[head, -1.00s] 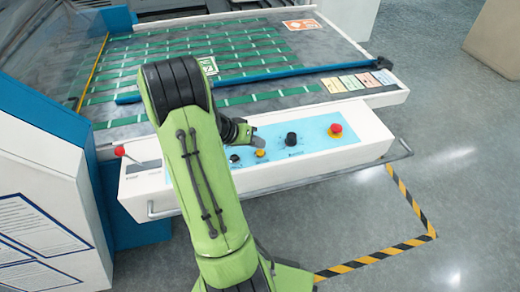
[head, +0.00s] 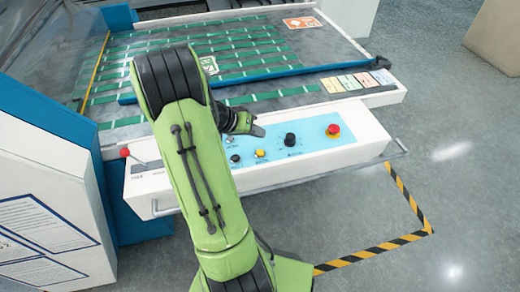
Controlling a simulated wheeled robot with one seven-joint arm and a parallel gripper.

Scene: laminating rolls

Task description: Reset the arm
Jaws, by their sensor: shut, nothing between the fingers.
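My green arm reaches up from the bottom of the head view and bends over the front of the machine. My gripper (head: 257,130) is small and dark and sticks out to the right of the arm's black elbow. It is shut and empty, above the upper edge of the light-blue control panel (head: 345,152). On the panel are a red emergency knob (head: 333,131), a black dial (head: 290,139) and a yellow button (head: 260,154). I cannot tell the gripper's exact height above the panel. My arm hides the panel's left part.
A red-tipped lever (head: 125,153) stands at the panel's left end. Behind lies the machine bed (head: 230,50) with green strips and a blue bar (head: 300,71). A white-and-blue cabinet (head: 50,185) stands at left. The floor (head: 465,190) at right is clear, with striped tape (head: 375,250).

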